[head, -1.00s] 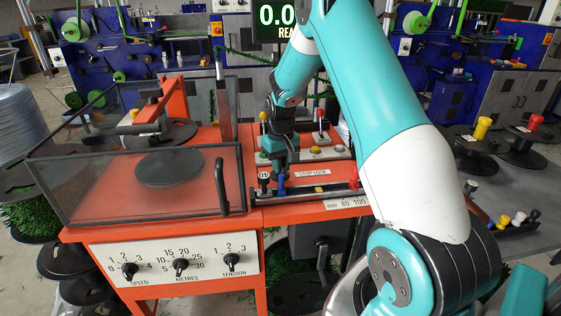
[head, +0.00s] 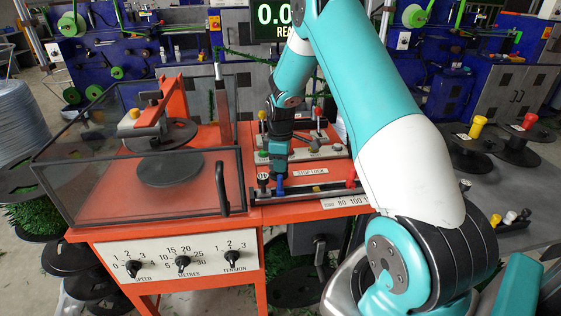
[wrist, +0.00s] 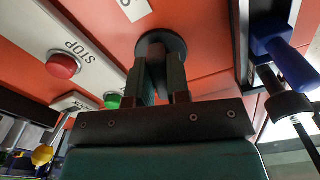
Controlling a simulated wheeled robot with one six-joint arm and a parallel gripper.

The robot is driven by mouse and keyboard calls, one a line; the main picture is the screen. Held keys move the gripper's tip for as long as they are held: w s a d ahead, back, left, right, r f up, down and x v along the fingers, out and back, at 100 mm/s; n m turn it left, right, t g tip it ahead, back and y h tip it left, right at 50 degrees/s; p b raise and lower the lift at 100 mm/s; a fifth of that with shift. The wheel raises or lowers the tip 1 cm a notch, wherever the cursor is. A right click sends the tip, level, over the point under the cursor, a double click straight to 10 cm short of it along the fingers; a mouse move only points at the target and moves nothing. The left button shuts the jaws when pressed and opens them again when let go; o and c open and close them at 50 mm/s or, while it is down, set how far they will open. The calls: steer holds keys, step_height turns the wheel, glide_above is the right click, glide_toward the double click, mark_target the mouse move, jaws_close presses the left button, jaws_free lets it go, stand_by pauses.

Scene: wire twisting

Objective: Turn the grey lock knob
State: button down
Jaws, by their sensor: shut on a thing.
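In the wrist view, the lock knob (wrist: 177,43) is a dark grey round piece on the orange panel, near the top middle. My gripper (wrist: 160,62) has its two fingers close together on it, and they hide most of its middle. In the head view, my gripper (head: 278,171) points down at the panel, left of the STOP LOCK label (head: 311,171). The knob is hidden behind it there.
A blue handle (wrist: 285,62) stands close to the right of the fingers in the wrist view. A red STOP button (wrist: 63,65) and a green button (wrist: 107,100) lie to the left. A clear-walled guard box (head: 130,185) stands left of the arm.

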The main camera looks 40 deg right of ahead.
steer(key=shift+w+d+n, duration=0.1)
steer(key=shift+n, duration=1.1)
steer(key=c, duration=1.1)
jaws_free()
step_height(320, 180, up, 18)
steer(key=shift+f, duration=0.25)
